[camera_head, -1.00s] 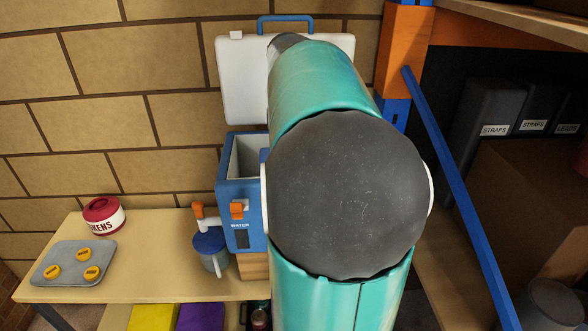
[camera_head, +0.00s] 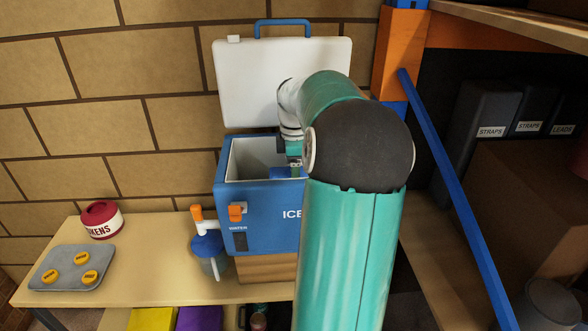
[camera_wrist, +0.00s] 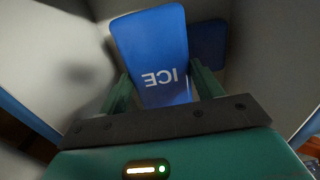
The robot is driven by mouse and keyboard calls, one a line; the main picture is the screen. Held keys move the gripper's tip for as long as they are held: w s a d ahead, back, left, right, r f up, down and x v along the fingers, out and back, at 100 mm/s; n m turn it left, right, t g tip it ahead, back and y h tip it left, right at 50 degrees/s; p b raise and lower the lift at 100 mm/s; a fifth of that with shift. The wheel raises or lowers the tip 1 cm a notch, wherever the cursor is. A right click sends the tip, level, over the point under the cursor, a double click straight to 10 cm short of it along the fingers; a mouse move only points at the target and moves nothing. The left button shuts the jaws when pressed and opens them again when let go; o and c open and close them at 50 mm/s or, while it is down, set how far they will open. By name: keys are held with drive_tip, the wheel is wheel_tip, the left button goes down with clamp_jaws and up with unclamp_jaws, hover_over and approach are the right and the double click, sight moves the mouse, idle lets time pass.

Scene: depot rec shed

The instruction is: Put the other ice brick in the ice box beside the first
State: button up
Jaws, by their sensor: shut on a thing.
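The blue ice box (camera_head: 262,207) stands on the bench with its white lid (camera_head: 270,85) open against the wall. My gripper (camera_wrist: 163,90) is shut on a blue ice brick (camera_wrist: 152,48) marked ICE, with a green finger on each side. The gripper also shows in the head view (camera_head: 294,163), down in the box mouth at its right side. In the wrist view a second, darker blue brick (camera_wrist: 208,42) shows inside the box, behind and right of the held one. The pale box walls are around both. Whether the held brick touches the box floor is hidden.
A blue-lidded jug (camera_head: 209,250) stands at the box's orange tap. A red and white tokens tin (camera_head: 102,222) and a grey tray (camera_head: 70,272) with yellow discs are further left. A blue brace (camera_head: 455,190) and shelving stand to the right.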

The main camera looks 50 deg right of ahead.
drive_tip(key=shift+f, duration=0.35)
drive_tip(key=shift+f, duration=0.1)
drive_tip(key=o, duration=1.2)
wheel_tip(320, 180, up, 13)
